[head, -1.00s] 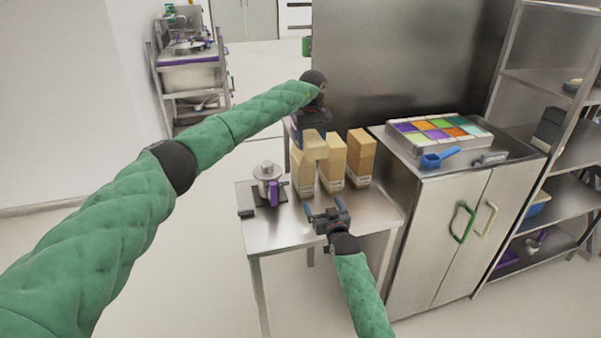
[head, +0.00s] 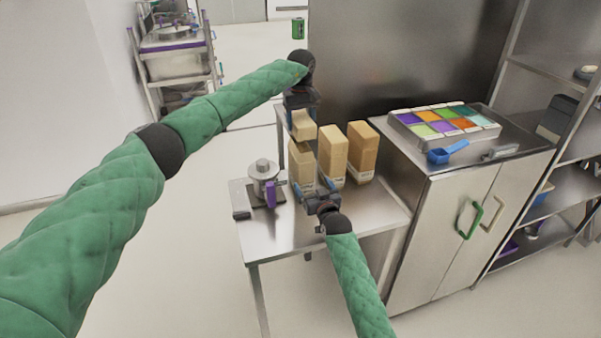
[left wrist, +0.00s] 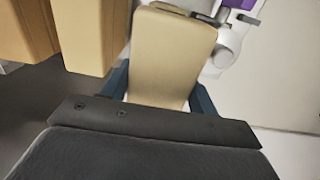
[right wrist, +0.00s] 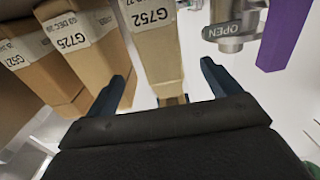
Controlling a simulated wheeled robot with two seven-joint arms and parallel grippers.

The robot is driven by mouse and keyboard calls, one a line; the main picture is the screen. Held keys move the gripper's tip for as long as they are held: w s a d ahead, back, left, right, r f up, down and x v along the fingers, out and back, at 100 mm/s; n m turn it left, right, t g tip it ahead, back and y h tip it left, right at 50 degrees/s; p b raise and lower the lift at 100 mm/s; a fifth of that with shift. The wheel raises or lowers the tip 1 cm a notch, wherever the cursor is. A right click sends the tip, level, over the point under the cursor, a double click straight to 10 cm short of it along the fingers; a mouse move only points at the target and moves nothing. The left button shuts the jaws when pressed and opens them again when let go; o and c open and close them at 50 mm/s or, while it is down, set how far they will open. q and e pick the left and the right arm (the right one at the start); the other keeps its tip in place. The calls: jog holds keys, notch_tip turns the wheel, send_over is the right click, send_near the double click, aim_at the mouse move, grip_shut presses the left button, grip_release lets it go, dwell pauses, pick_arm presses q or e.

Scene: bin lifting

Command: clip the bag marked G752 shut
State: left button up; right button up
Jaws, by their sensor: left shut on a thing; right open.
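The tan bag marked G752 (head: 300,170) stands leftmost of three on the steel table; its label shows in the right wrist view (right wrist: 155,35). My left gripper (head: 302,110) is above it, shut on the tan folded top (head: 303,127). That top fills the space between its fingers in the left wrist view (left wrist: 170,55). My right gripper (head: 312,188) is open and low in front of the bag.
The G725 bag (head: 333,153) and another tan bag (head: 362,150) stand close on the right. The table front (head: 285,235) is clear. A cabinet holds a colored tray (head: 400,117).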

aim_at(301, 143)
jog(key=shift+w, duration=0.1)
pick_arm(q)
jog(key=shift+w+a+f, duration=0.1)
jog(key=shift+w+f, duration=0.05)
pick_arm(e)
jog(key=shift+w+a+f, duration=0.1)
jog(key=shift+w+a, duration=0.1)
jog(key=shift+w, duration=0.25)
jog(key=x, duration=1.1)
jog(key=shift+c, duration=0.2)
jog(key=c, duration=1.4)
pick_arm(q)
jog(key=shift+f, duration=2.35)
